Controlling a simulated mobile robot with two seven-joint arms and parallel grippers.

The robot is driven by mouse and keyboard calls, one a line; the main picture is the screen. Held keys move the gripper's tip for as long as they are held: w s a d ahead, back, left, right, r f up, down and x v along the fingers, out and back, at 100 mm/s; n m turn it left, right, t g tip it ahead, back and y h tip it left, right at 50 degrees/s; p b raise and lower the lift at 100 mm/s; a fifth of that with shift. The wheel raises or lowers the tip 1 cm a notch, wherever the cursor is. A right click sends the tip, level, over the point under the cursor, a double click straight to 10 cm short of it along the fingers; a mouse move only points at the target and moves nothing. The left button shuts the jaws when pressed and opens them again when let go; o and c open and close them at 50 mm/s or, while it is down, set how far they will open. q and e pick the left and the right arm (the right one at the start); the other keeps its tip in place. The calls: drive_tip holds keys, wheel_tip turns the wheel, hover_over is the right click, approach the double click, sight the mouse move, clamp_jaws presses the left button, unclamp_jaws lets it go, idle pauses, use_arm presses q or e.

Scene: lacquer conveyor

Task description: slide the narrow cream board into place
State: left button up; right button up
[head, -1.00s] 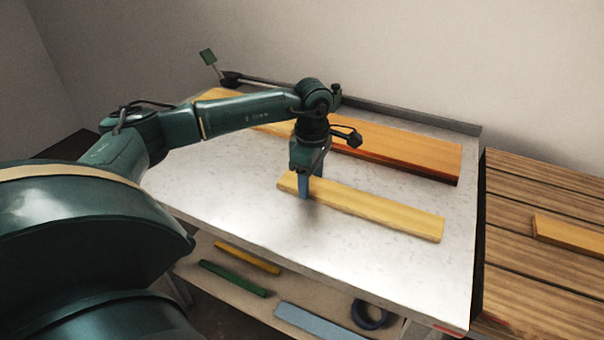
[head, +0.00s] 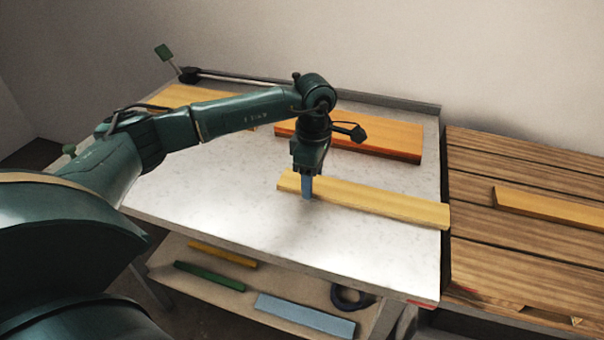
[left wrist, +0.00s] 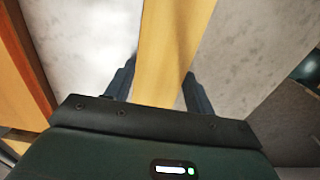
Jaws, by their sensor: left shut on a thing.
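The narrow cream board (head: 375,200), pale yellow, lies on the speckled white table top (head: 225,215). Its right end reaches the table's right edge, by the slatted wooden surface (head: 485,240). My left gripper (head: 307,188) points down and is shut on the board near its left end. In the left wrist view the board (left wrist: 172,40) runs between the two fingers of my left gripper (left wrist: 158,85). The fingers hide a small part of the board. My right gripper is not in view.
A thicker orange board (head: 385,138) lies behind, and another board (head: 180,96) lies at the back left. A board (head: 550,208) rests on the slats at right. A metal rail (head: 370,98) bounds the back. A shelf below holds a blue-grey strip (head: 305,315) and a dark ring (head: 350,297).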

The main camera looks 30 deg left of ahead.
sight(406, 204)
use_arm(q)
drive_tip(key=shift+w+d, duration=0.2)
drive_tip(key=shift+d, duration=0.75)
drive_tip(key=shift+w+d, duration=0.2)
drive_tip(key=shift+d, duration=0.7)
drive_tip(key=shift+w+d+b, duration=0.2)
drive_tip(key=shift+d, duration=0.75)
drive_tip(key=shift+w+d+b, duration=0.15)
drive_tip(key=shift+w+d, duration=0.1)
drive_tip(key=shift+d, duration=0.65)
drive_tip(key=shift+w+d+b, duration=0.2)
drive_tip(key=shift+d, duration=0.75)
drive_tip(key=shift+w+d+b, duration=0.4)
drive_tip(key=shift+d, duration=1.25)
drive_tip(key=shift+w+d+b, duration=0.35)
drive_tip(key=shift+w+d, duration=0.05)
drive_tip(key=shift+d, duration=1.3)
drive_tip(key=shift+w+d+b, duration=0.4)
drive_tip(key=shift+d, duration=1.25)
